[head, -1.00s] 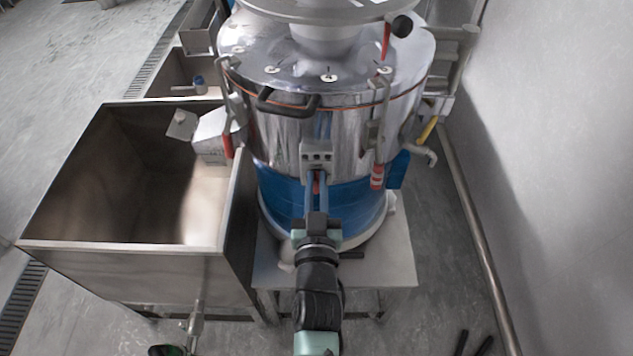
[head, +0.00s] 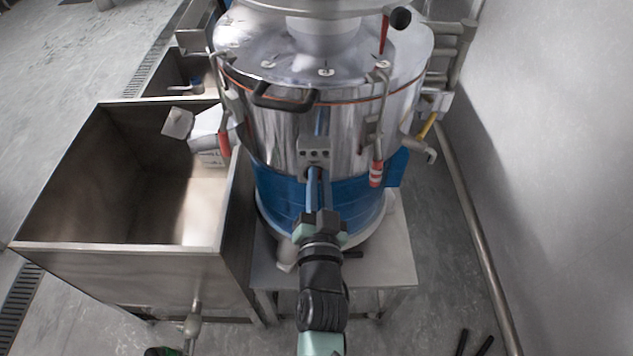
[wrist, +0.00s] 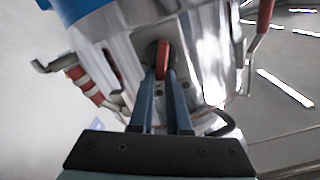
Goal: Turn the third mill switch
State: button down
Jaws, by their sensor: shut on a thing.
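The mill (head: 355,130) is a large steel drum with a blue lower band. A small grey switch box (head: 315,147) with several dark openings is on its front. In the wrist view a red switch (wrist: 162,54) projects from a dark round mount in the grey box, between my blue fingers. My gripper (head: 317,173) reaches the lower part of the box from below, and its fingers are closed on the switch in the wrist view (wrist: 161,74). The fingers hide the switch in the head view.
An open steel bin (head: 130,250) stands left of the mill. Red-handled clamps (head: 376,172) hang on the drum's sides, and a black handle (head: 284,99) juts out above the box. A wall (head: 550,150) and pipe (head: 475,220) are at right.

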jog(key=shift+d+f+m+b, duration=0.15)
jog(key=shift+f+m+b, duration=0.15)
jog(key=shift+m, duration=1.85)
jog(key=shift+d+f+m+b, duration=0.15)
jog(key=shift+d+f+m, duration=0.1)
jog(key=shift+m, duration=1.95)
jog(key=shift+d+f+m+b, duration=0.1)
jog(key=shift+f+m+b, duration=0.2)
jog(key=shift+m, duration=1.85)
jog(key=c, duration=0.9)
grip_release()
jog(key=shift+w+f, duration=0.1)
